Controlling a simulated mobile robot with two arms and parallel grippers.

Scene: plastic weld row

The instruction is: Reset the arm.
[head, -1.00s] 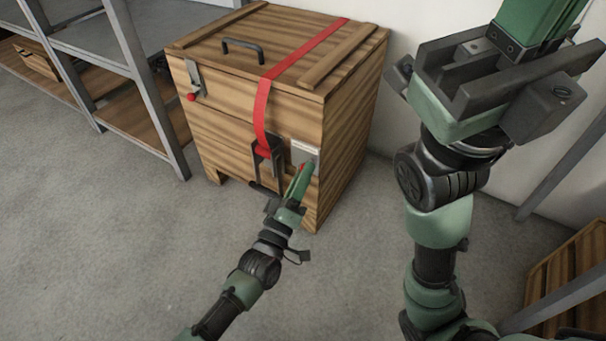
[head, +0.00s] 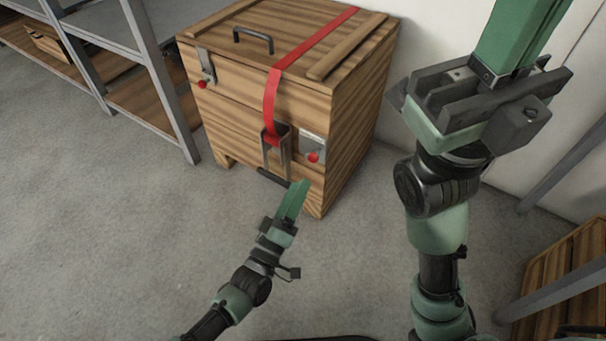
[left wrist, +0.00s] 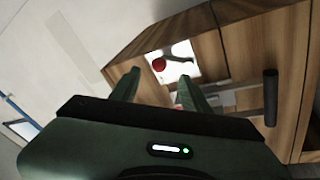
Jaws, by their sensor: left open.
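My left gripper (head: 301,186) is open and empty in front of a wooden crate (head: 240,120), just below and left of its right-hand latch (head: 312,147). The latch has a pale plate and a red knob. In the left wrist view the two green fingers (left wrist: 160,88) stand apart, with the latch's red knob (left wrist: 159,64) beyond them. My right gripper (head: 520,40) is raised at the upper right; its fingertips lie past the frame's top edge.
A red strap (head: 300,55) runs over the crate lid into a metal buckle (head: 275,148). A second latch (head: 207,72) is at the front left. Metal shelving (head: 155,75) stands left, another wooden box (head: 565,275) lower right. Grey floor in front is clear.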

